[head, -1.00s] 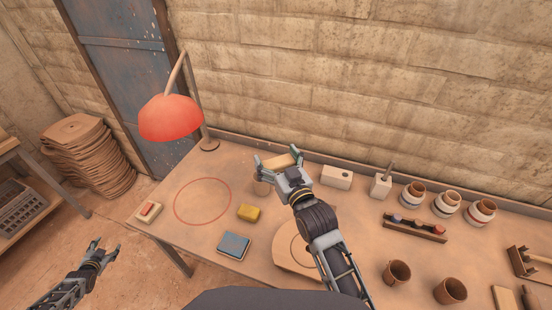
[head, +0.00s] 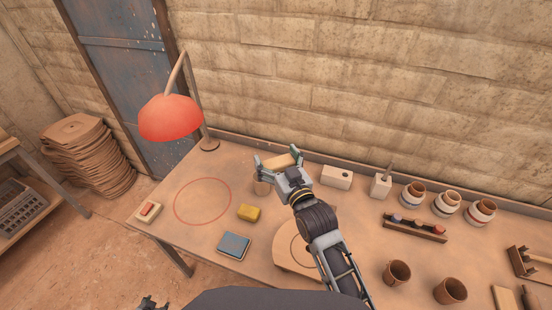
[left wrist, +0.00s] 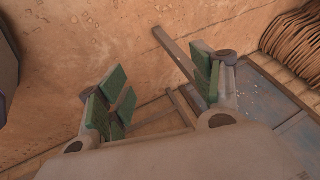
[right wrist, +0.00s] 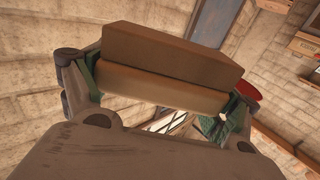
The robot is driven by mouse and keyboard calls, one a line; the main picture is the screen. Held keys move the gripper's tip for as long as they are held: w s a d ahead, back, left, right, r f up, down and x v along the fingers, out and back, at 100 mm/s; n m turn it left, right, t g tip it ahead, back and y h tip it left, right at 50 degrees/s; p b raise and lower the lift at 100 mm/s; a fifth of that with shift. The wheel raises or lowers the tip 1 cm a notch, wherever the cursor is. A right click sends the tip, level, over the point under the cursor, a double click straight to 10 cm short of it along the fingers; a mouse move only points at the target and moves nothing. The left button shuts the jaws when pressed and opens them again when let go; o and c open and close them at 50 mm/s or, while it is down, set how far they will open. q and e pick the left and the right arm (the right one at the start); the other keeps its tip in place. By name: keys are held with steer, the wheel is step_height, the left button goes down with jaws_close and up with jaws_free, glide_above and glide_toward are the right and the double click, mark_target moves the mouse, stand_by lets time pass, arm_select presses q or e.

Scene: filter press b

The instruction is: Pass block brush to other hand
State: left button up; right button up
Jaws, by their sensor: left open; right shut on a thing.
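The block brush (head: 279,160) is a light wooden block, held above the back of the table by my right gripper (head: 279,162). In the right wrist view the brush (right wrist: 165,75) spans between the fingers as two brown layers, and the right gripper (right wrist: 158,90) is shut on its ends. My left gripper shows only as a small dark tip (head: 150,303) at the bottom edge of the head view. In the left wrist view the left gripper (left wrist: 160,95) is open and empty, its green pads wide apart, far from the brush.
Pots (head: 413,195), cups (head: 397,272) and white blocks (head: 337,177) stand to the right. The red circle's area (head: 203,201) is clear.

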arm_select(q)
steer(key=s+d+f+g+h, duration=0.1)
steer(key=s+d+f, duration=0.3)
steer(key=s+d, duration=0.5)
steer(key=s+d+f+g+h, duration=0.1)
steer(key=s+d+f+g, duration=0.2)
steer(key=s+d, duration=0.7)
steer(key=d+f, duration=0.1)
steer(key=d, duration=0.7)
steer(key=shift+f+g, duration=0.35)
steer(key=shift+g, duration=0.05)
